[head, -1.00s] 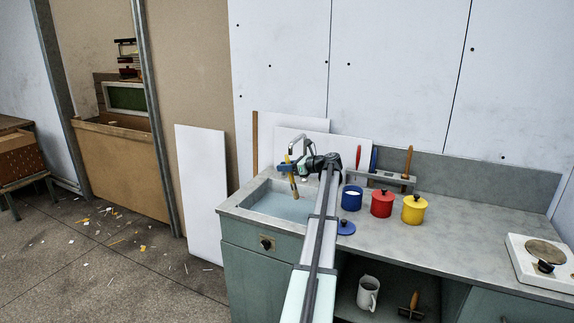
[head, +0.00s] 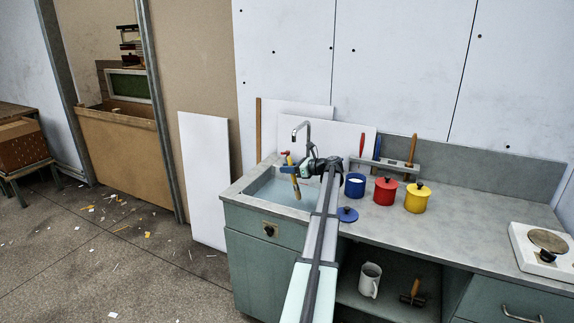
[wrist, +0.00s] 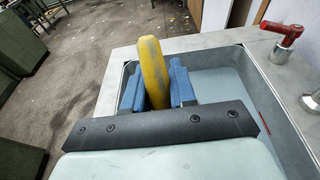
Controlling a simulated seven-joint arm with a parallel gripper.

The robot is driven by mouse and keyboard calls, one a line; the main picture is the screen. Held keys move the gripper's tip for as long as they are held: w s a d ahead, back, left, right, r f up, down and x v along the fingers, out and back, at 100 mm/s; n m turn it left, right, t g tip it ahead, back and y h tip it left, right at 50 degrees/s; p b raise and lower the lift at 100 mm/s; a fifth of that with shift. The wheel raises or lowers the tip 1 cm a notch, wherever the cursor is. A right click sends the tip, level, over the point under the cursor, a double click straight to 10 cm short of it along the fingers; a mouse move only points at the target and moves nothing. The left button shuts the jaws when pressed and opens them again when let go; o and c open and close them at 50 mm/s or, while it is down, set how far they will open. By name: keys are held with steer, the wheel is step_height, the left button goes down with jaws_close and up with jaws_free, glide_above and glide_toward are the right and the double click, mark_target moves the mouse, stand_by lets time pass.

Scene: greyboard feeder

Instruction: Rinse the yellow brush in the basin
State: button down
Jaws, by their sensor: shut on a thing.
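The yellow brush (head: 291,161) is held roughly upright above the sink basin (head: 262,190), with its brown lower end pointing down. In the head view, this end is over the pale blue basin, and I cannot tell whether it touches anything there. My gripper (head: 289,169) has blue fingers shut on the brush. In the wrist view, the worn yellow handle (wrist: 153,70) stands between the two fingers (wrist: 156,88). The basin (wrist: 222,62) shows behind and right of them. The brush's lower end is hidden in the wrist view.
A metal tap (head: 301,130) rises behind the basin; its red lever (wrist: 283,30) shows at right in the wrist view. Blue (head: 355,187), red (head: 384,191) and yellow (head: 417,198) pots stand right of my arm. A blue lid (head: 347,214) lies near the counter's front.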

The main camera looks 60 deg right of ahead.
mark_target(297, 184)
steer(key=shift+s+f, duration=0.3)
steer(key=shift+f, duration=0.9)
steer(key=shift+s+f, duration=0.3)
steer(key=shift+f, duration=0.9)
steer(key=shift+s+f, duration=0.3)
steer(key=shift+f, duration=0.9)
steer(key=shift+s+d, duration=0.2)
steer(key=shift+s, duration=0.2)
stand_by(0.6)
steer(key=shift+w+a, duration=0.2)
steer(key=shift+w, duration=0.2)
steer(key=shift+s+d, duration=0.2)
steer(key=shift+s, duration=0.2)
stand_by(0.4)
steer(key=shift+w+a, duration=0.2)
steer(key=shift+w, duration=0.2)
stand_by(0.4)
steer(key=shift+r, duration=0.1)
